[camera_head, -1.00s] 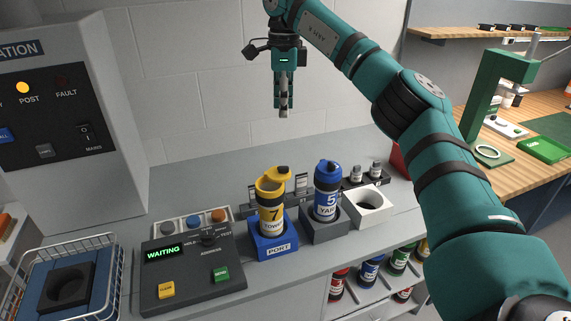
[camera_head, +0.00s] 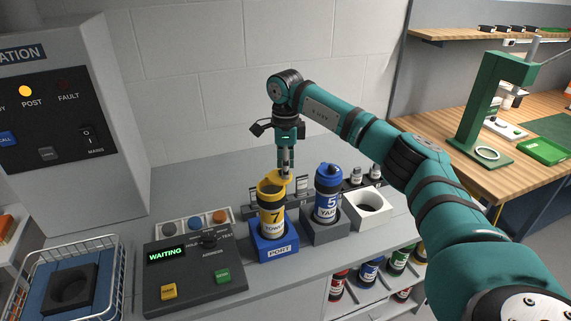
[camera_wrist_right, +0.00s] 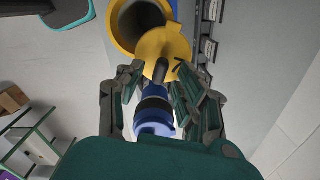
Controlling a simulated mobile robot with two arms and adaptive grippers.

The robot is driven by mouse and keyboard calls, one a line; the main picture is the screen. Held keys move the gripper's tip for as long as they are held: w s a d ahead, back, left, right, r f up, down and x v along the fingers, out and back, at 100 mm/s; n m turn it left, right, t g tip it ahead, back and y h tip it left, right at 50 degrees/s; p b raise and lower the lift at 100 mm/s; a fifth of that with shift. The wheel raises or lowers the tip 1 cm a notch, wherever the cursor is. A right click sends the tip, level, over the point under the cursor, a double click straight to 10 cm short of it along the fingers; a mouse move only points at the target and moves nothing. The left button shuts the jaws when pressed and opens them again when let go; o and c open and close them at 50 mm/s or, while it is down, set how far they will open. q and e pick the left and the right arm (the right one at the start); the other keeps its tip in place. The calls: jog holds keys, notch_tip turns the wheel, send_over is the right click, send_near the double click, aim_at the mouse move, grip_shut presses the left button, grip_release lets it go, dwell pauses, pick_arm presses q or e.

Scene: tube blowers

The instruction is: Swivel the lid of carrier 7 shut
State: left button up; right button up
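Carrier 7 (camera_head: 271,218) is a yellow tube with dark bands, upright in the blue PORT holder (camera_head: 278,249). In the right wrist view its dark mouth (camera_wrist_right: 140,22) is uncovered. Its yellow lid (camera_wrist_right: 163,44) is swung out to one side, overlapping the rim at one edge. A dark knob (camera_wrist_right: 160,70) stands on the lid. My right gripper (camera_head: 286,172) points down at the lid. In the right wrist view its fingers (camera_wrist_right: 158,78) stand apart on both sides of the knob, with gaps visible. My left gripper is not in view.
Blue carrier 5 (camera_head: 327,194) stands in a grey holder just right of carrier 7, close to my right gripper. A control box reading WAITING (camera_head: 190,270) is at left. The counter behind is mostly clear.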

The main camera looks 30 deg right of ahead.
jog(key=shift+f, duration=0.25)
grip_shut()
